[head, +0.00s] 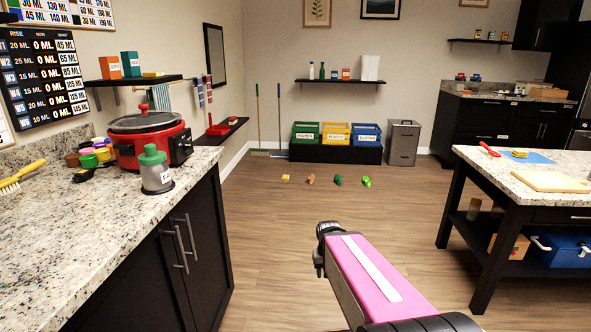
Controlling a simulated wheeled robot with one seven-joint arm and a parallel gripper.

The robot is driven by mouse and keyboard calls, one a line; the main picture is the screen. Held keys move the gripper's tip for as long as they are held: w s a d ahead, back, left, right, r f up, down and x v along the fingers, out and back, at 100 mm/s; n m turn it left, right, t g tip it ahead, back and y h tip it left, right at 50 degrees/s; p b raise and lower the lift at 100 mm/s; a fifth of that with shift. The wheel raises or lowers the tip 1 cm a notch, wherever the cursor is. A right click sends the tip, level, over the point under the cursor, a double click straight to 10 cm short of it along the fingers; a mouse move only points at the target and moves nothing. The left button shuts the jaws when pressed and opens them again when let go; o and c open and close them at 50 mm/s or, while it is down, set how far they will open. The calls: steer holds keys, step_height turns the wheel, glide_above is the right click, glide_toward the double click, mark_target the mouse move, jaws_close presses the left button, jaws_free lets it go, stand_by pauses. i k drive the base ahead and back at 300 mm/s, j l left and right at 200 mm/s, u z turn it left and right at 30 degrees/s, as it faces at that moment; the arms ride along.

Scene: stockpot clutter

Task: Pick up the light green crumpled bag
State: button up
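A small light green crumpled thing (366,181), which looks like the bag, lies on the wooden floor at the far side of the room. It is the rightmost in a row of small items in front of the bins. It is small in this view, so its exact shape is hard to tell. My arm with a pink link reaches in from the bottom. My gripper (319,264) is at its dark far end, well short of the bag and apart from it. Its fingers are not clear enough to show whether it is open or shut.
A dark green item (338,180), a brown item (311,179) and a yellow item (286,178) lie left of the bag. A granite counter (60,240) stands left, and an island table (500,165) stands right. The floor (270,230) between them is clear.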

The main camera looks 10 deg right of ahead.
mark_target(366, 180)
steer(key=i, duration=1.2)
steer(key=i+z, duration=0.1)
steer(key=i, duration=1.15)
steer(key=i+j, duration=0.1)
steer(key=i, duration=1.1)
steer(key=i+z, duration=0.3)
steer(key=i+j+z, duration=0.35)
steer(key=i, duration=0.15)
steer(key=i+j+z, duration=0.15)
steer(key=i+z, duration=0.15)
steer(key=i, duration=0.1)
